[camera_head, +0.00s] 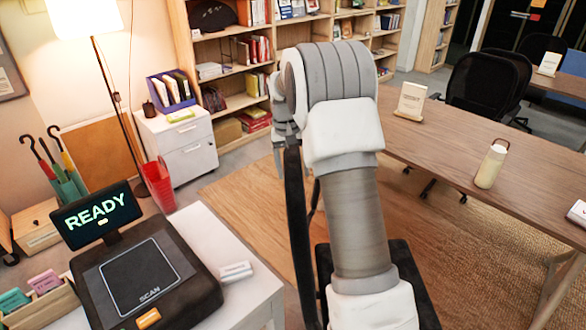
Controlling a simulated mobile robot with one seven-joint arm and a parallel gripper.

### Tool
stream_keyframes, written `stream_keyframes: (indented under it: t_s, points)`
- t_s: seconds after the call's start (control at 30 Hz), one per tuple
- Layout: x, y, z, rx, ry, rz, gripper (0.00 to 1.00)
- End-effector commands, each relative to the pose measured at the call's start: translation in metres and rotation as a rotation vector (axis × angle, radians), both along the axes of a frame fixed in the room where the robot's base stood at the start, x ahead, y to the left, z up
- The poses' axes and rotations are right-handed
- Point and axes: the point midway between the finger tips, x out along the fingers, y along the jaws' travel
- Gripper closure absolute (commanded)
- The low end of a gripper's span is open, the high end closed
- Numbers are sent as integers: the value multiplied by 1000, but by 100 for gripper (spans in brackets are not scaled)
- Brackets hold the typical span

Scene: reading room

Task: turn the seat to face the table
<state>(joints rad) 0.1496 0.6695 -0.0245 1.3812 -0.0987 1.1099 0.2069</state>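A black office chair (482,84) with a mesh backrest stands at the far side of the long wooden table (440,152). The table edge hides its seat, so which way it faces is hard to tell. Parts of a castored base show under the table. A second black chair (541,48) stands farther back at the right. My arm rises through the middle of the view and bends over at the top.
A scanner (150,280) with a READY screen sits on a white desk (262,285) at the lower left. A red bin (159,184), white drawers (188,150) and bookshelves stand behind. A bottle (491,165) and sign (410,101) stand on the table. Brown rug (240,200) lies open.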

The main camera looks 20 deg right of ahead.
Motion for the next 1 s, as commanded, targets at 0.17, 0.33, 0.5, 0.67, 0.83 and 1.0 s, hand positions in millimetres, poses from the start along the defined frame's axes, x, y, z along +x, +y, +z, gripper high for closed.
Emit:
stream_keyframes:
  t_s: [0.17,0.33,0.5,0.67,0.83,1.0]
  points:
    - [0,0,0,0,0,0,61]
    - [0,0,0,0,0,0,92]
    - [0,0,0,0,0,0,100]
    - [0,0,0,0,0,0,100]
    - [0,0,0,0,0,0,100]
    - [0,0,0,0,0,0,100]
